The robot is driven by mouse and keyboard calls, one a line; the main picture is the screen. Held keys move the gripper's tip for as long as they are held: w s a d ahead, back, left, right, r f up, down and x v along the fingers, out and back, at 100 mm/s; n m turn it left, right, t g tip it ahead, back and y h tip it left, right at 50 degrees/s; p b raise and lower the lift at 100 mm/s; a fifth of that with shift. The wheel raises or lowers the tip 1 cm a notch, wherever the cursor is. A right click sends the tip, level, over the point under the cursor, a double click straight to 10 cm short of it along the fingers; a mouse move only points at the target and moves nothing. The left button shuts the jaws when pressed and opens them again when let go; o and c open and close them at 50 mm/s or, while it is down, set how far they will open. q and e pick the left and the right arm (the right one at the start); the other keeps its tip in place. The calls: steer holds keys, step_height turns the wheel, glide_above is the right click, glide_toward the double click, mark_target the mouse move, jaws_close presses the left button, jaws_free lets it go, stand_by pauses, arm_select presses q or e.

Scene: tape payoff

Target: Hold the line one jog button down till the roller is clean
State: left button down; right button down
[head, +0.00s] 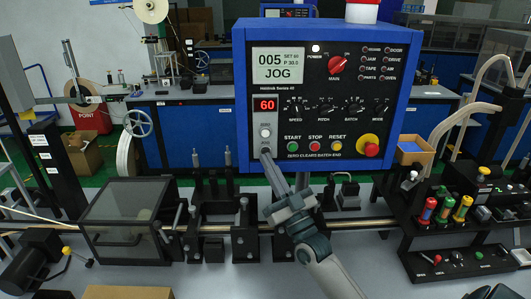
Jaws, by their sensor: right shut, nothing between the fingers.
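The blue-framed control panel (222,100) stands upright in the middle of the head view. Its screen (278,66) reads "005" and "JOG", and a red readout (264,105) shows 60. A pale round button (265,131) sits below the readout at the panel's lower left. My right gripper (266,154) is shut and empty, its tips just below that button at the panel face. The tips hide what lies behind them; I cannot tell whether they touch or press a button. I cannot make out which part is the roller. My left gripper is not in view.
Below the panel, a bench line carries black blocks (243,230) along a horizontal rod. A clear-covered box (125,220) is at left. Red, green and yellow handles (445,209) stand at right. A red stop knob (371,149) is on the panel's lower right.

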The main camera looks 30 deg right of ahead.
steer(key=shift+w+d, duration=0.45)
steer(key=shift+w, duration=0.25)
stand_by(1.5)
steer(key=shift+d+r, duration=0.15)
steer(key=shift+r, duration=0.2)
stand_by(1.4)
steer(key=shift+w+f, duration=0.1)
steer(key=shift+f, duration=0.1)
stand_by(3.9)
